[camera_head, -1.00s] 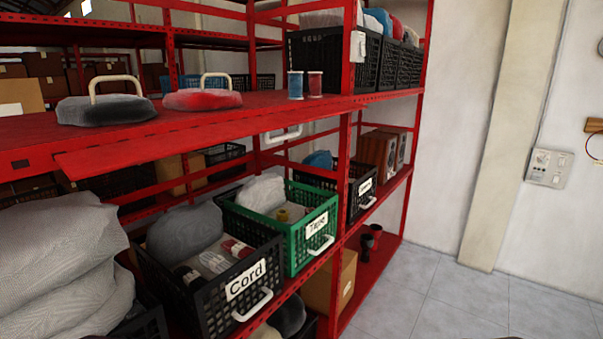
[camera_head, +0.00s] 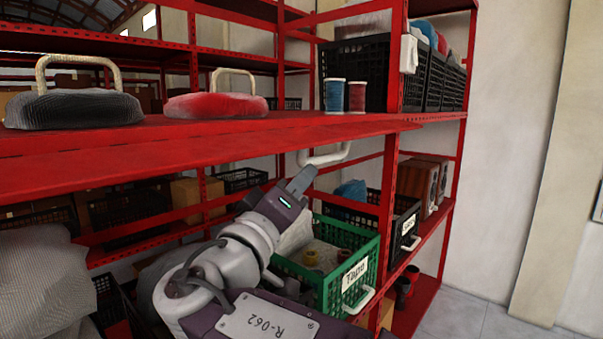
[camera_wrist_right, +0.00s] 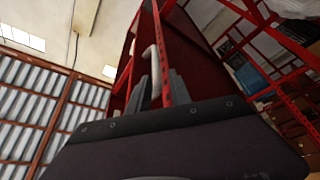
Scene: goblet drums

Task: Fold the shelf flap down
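The shelf flap (camera_head: 215,150) is a long red panel along the front edge of the upper red shelf. It sticks out roughly level with that shelf. A white handle (camera_head: 325,156) hangs beneath its right part. My right gripper (camera_head: 303,180) is raised below the flap, its fingers pointing up just left of the handle. In the right wrist view, the fingers (camera_wrist_right: 158,92) stand apart, with the white handle (camera_wrist_right: 152,68) and a red edge showing between and beyond them. I cannot tell whether they touch the handle. My left gripper is out of view.
Grey and red drum-like cushions with handles (camera_head: 205,104) and two spools (camera_head: 356,97) stand on the upper shelf. Below, a green Tape crate (camera_head: 357,262) stands right beside my right arm. A black crate (camera_head: 402,215) is farther right. Open floor lies at the lower right.

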